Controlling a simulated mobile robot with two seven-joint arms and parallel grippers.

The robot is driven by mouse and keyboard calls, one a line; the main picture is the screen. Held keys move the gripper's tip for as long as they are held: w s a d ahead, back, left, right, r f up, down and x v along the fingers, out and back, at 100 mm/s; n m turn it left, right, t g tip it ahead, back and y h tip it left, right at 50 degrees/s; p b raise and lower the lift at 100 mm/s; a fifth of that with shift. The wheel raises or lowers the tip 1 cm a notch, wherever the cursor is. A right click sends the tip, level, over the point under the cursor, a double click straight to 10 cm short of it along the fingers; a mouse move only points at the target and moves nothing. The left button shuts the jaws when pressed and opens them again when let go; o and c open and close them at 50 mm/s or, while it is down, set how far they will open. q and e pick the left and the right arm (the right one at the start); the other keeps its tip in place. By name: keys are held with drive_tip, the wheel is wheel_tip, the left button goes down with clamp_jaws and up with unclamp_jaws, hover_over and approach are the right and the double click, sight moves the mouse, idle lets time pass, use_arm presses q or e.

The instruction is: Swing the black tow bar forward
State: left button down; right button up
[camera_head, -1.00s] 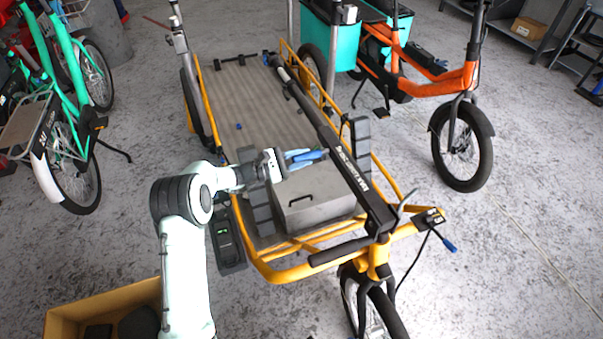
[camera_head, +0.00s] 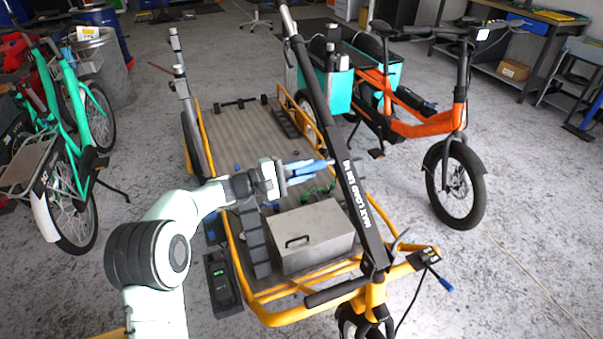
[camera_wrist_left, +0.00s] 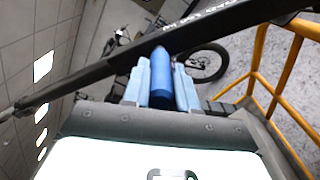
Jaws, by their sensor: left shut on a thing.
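The black tow bar (camera_head: 345,180) with white lettering is tilted steeply up from its front end near the yellow frame. Its far end rises above the cargo bed. My left gripper (camera_head: 306,170) is beside the bar's middle, on its left side. It is shut on a blue cylindrical grip that meets the bar. In the left wrist view, the blue grip (camera_wrist_left: 161,80) sits between the two light blue fingers, and the bar (camera_wrist_left: 190,38) crosses just beyond their tips. My right gripper is not in view.
The yellow-framed cargo bed (camera_head: 240,120) holds a grey box (camera_head: 310,240) under the bar. A black handlebar grip (camera_head: 338,291) is at the front. An orange bike (camera_head: 430,122) stands right, green bikes (camera_head: 75,125) left. The floor at front right is clear.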

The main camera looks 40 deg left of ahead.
use_arm(q)
drive_tip(key=shift+r, duration=0.15)
drive_tip(key=c, duration=0.9)
unclamp_jaws()
drive_tip(key=shift+s, duration=0.1)
drive_tip(key=p+v, duration=0.1)
drive_tip(key=v, duration=1.2)
drive_tip(key=shift+s+a, duration=0.1)
drive_tip(key=shift+a, duration=0.05)
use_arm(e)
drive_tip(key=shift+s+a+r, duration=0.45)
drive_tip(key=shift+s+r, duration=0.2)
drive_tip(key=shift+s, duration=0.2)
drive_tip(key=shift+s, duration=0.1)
